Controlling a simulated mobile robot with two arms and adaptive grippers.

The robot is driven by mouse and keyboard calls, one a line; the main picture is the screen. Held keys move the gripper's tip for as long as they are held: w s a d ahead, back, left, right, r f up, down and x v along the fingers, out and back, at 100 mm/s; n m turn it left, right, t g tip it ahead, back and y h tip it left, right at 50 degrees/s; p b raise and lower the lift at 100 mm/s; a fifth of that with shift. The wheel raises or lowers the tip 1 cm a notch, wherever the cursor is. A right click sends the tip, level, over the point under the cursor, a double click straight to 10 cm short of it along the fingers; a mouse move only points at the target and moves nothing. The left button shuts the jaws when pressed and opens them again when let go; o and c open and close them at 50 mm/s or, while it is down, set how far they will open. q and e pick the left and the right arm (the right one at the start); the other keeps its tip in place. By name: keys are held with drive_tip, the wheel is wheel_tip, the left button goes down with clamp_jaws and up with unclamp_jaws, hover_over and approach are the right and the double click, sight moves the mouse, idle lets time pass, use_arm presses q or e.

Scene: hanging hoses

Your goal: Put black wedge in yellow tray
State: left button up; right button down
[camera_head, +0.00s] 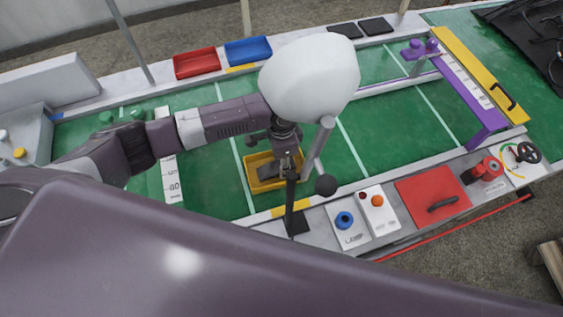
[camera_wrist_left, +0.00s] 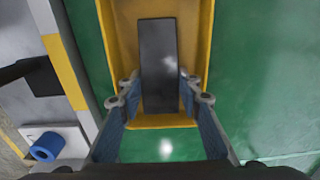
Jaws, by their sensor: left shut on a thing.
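The yellow tray (camera_head: 249,182) sits on the green belt near its front edge. The tray also fills the upper middle of the left wrist view (camera_wrist_left: 189,25). My left gripper (camera_head: 279,166) reaches down over the tray and is shut on the black wedge. In the left wrist view the wedge (camera_wrist_left: 158,50) lies lengthwise between the fingertips of the left gripper (camera_wrist_left: 159,88), within the tray's outline. I cannot tell whether the wedge touches the tray floor. My arm partly hides the tray in the head view. My right gripper is not in view.
A black post (camera_head: 291,205) and a slanted grey post (camera_head: 318,148) stand close to the tray. The front ledge holds a blue knob (camera_head: 344,219) and a red panel (camera_head: 425,190). Red (camera_head: 197,63) and blue (camera_head: 248,51) trays are at the back. Green belt right of the tray is clear.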

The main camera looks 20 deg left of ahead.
use_arm(q)
drive_tip(key=shift+f, duration=0.1)
drive_tip(key=o, duration=0.9)
drive_tip(key=shift+o, duration=0.2)
wheel_tip(320, 180, up, 12)
drive_tip(key=shift+r+b, duration=0.2)
drive_tip(key=shift+b, duration=0.2)
drive_tip(key=shift+f, duration=0.1)
